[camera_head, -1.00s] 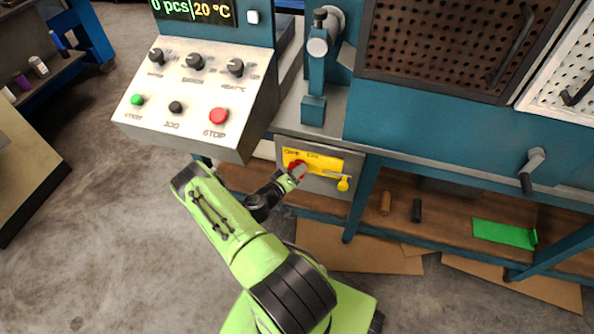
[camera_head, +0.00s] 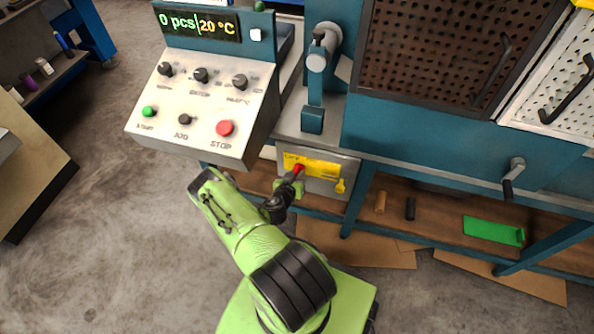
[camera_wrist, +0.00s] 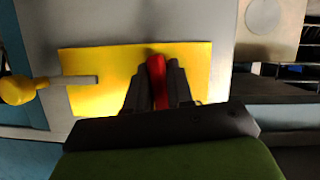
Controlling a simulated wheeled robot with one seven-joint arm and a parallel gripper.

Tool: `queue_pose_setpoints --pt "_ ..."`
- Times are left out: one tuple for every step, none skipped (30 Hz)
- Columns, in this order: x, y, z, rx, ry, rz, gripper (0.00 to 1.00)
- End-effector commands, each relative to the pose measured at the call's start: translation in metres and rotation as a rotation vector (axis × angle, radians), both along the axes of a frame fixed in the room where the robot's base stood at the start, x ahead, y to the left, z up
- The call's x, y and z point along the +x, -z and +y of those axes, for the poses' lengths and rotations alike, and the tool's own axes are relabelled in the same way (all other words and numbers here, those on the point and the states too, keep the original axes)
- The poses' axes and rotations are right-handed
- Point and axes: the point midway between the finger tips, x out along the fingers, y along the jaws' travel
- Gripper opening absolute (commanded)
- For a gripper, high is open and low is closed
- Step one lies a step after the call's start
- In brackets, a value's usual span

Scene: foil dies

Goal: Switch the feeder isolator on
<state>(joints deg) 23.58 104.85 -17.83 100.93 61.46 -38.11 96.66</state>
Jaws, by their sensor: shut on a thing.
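The feeder isolator is a yellow plate (camera_head: 322,167) on a grey box under the control panel, with a red handle (camera_head: 299,168). In the wrist view the red handle (camera_wrist: 157,78) stands between my two dark fingers, in front of the yellow plate (camera_wrist: 95,62). My gripper (camera_head: 293,178) is shut on the handle; its fingers (camera_wrist: 157,88) flank it closely. The lower part of the handle is hidden by the gripper. The lettering on the plate is too small and partly covered to read.
A yellow padlock-like piece (camera_head: 341,186) hangs beside the plate; it also shows in the wrist view (camera_wrist: 18,90). The sloped control panel (camera_head: 180,135) juts out above left. A shelf below right holds a green item (camera_head: 492,230) and small cylinders. Open floor lies left.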

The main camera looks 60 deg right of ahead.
Motion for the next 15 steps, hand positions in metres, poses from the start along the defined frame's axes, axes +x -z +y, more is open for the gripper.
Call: queue_pose_setpoints --pt "-0.0007 -0.0026 0.0003 0.006 0.0 -0.025 0.0" --pt "-0.0009 -0.0025 0.0003 0.007 0.001 -0.04 0.0" --pt "-0.0007 -0.0022 0.0003 0.01 0.0 -0.059 0.0" --pt "-0.0004 -0.0021 0.0003 0.013 -0.001 -0.073 0.0" --pt "-0.0001 -0.002 0.0003 0.015 -0.001 -0.085 0.0" --pt "-0.0002 -0.0018 0.0003 0.016 0.0 -0.098 0.0" --pt "-0.0003 -0.0015 0.0003 0.018 0.0 -0.108 0.0" --pt "-0.0004 -0.0012 0.0003 0.019 0.0 -0.115 0.0" --pt "-0.0003 -0.001 0.0003 0.021 0.001 -0.125 0.0" --pt "-0.0002 -0.0008 0.0003 0.022 0.001 -0.132 0.0" --pt "-0.0001 -0.0007 0.0003 0.023 0.001 -0.138 0.0" --pt "0.0 -0.0005 0.0001 0.023 0.0 -0.143 0.0" --pt "0.0001 -0.0004 0.0002 0.023 0.0 -0.147 0.0" --pt "0.0002 -0.0002 0.0001 0.024 0.0 -0.15 0.0" --pt "0.0002 -0.0001 0.0001 0.024 0.0 -0.152 0.0"
